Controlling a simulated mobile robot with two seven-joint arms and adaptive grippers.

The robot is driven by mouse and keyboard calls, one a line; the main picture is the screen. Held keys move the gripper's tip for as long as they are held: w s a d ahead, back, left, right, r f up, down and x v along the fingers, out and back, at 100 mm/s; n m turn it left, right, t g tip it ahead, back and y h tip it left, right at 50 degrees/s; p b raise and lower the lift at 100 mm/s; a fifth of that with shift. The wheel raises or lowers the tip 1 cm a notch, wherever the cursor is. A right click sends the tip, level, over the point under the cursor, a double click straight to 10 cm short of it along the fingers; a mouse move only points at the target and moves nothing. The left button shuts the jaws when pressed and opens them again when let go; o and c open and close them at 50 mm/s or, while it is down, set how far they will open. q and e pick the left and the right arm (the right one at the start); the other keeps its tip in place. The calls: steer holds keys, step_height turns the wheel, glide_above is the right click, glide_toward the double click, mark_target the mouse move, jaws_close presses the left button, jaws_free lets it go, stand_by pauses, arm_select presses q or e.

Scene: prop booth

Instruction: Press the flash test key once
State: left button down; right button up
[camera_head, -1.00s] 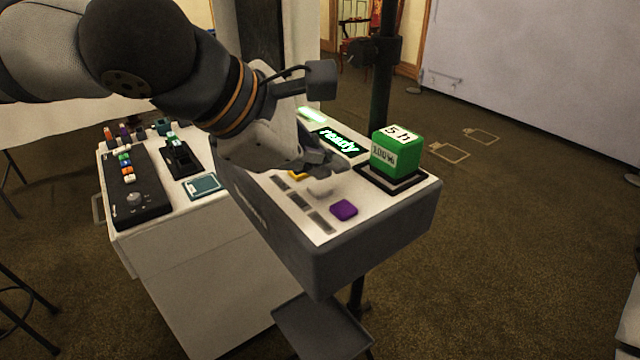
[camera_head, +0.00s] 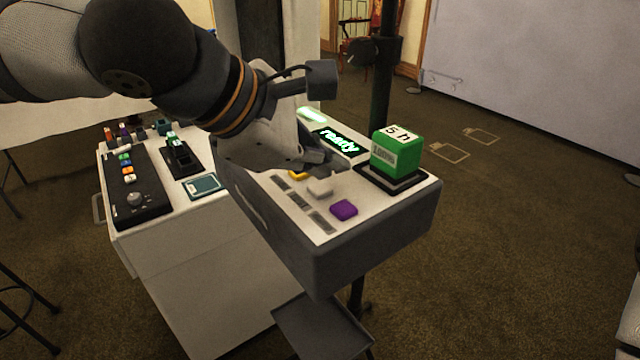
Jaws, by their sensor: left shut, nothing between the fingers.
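The grey control box carries a row of keys: a yellow key (camera_head: 298,174), a white key (camera_head: 320,187) and a purple key (camera_head: 344,210). Small grey label plates (camera_head: 299,201) lie beside them, too small to read, so I cannot tell which is the flash test key. My left gripper (camera_head: 332,163) is shut and empty, just above and behind the white key, apart from it. It covers the area beyond the yellow key. A display (camera_head: 339,141) on the box glows "ready". My right gripper is not in view.
A green block (camera_head: 396,154) marked "5 h" sits on a dark pad at the box's right. A lit pale green bar (camera_head: 312,115) is at the back. Left is a white cabinet (camera_head: 200,270) with a black slider panel (camera_head: 139,190). A dark pole (camera_head: 382,90) rises behind.

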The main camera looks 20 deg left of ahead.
mark_target(323, 190)
arm_select(q)
steer(key=shift+f, duration=0.15)
steer(key=shift+f, duration=0.3)
steer(key=shift+f, duration=0.45)
stand_by(0.9)
steer(key=shift+r, duration=0.9)
steer(key=shift+r, duration=2.5)
